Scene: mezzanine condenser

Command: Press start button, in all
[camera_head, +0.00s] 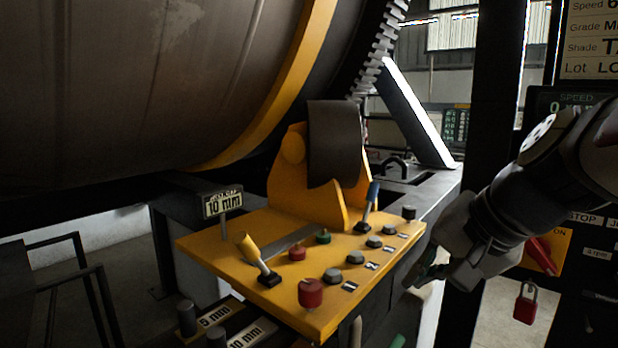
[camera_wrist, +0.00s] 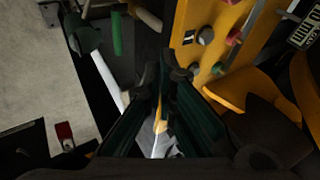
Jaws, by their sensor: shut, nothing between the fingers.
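A yellow control panel (camera_head: 240,235) carries a green button (camera_head: 323,237), red buttons and several grey ones. No label that I can read there says start. In the wrist view the shut fingers (camera_wrist: 160,85) point beside the yellow panel (camera_wrist: 240,18), whose grey button (camera_wrist: 205,35) is near.
A red switch handle (camera_head: 541,256) and red padlock (camera_head: 525,303) are right of my gripper. A large drum (camera_head: 130,80) fills the upper left.

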